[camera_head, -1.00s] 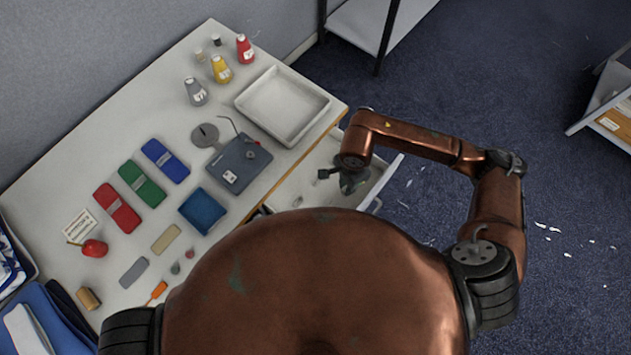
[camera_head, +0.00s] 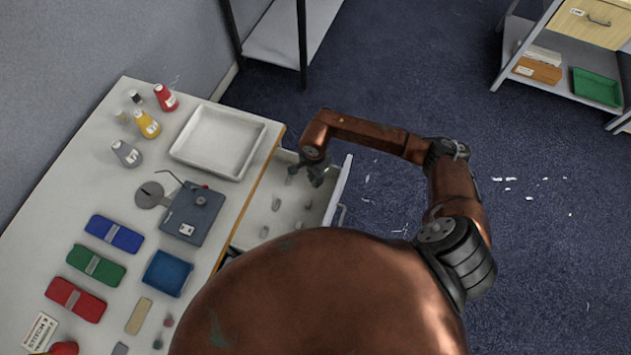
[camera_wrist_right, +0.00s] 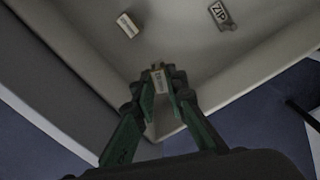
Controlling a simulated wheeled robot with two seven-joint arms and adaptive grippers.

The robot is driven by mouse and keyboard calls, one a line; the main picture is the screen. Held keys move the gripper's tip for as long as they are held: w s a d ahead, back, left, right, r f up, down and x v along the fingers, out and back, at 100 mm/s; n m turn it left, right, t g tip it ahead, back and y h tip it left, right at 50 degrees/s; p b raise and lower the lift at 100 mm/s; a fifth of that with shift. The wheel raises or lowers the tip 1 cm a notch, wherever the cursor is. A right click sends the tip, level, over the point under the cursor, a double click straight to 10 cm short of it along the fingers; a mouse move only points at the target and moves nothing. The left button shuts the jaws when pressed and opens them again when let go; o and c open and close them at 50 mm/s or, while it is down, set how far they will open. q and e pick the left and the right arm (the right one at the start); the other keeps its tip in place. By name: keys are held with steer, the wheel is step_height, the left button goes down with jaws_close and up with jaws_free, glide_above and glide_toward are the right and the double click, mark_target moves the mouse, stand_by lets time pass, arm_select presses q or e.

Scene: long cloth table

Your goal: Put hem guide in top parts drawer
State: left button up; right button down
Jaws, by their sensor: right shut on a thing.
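The top parts drawer (camera_head: 256,226) is pulled out from the right side of the table. It also shows in the right wrist view (camera_wrist_right: 90,35), with small parts on its floor. My right gripper (camera_head: 316,178) is over the open drawer, near its front outer corner. In the right wrist view its green fingers (camera_wrist_right: 163,85) are shut on a small pale piece with a label, which I take as the hem guide (camera_wrist_right: 159,80). The piece is above the drawer corner; I cannot tell its exact height. My left gripper is out of view.
In the drawer lie a labelled block (camera_wrist_right: 127,25) and a grey ZIP piece (camera_wrist_right: 221,15). On the table are a white tray (camera_head: 218,142), a grey plate device (camera_head: 192,214), a blue pad (camera_head: 167,273) and several bottles. Open carpet lies right of the drawer.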

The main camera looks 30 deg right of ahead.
steer(key=shift+w+d+f, duration=0.15)
steer(key=shift+w+f, duration=0.15)
steer(key=shift+f, duration=0.1)
steer(key=shift+w+d+f, duration=0.15)
steer(key=shift+f, duration=1.6)
steer(key=shift+f+b, duration=0.1)
steer(key=shift+b, duration=0.25)
steer(key=c, duration=2)
jaws_free()
steer(key=shift+o, duration=0.2)
step_height(320, 180, up, 12)
steer(key=shift+r+p, duration=0.15)
steer(key=shift+p, duration=0.55)
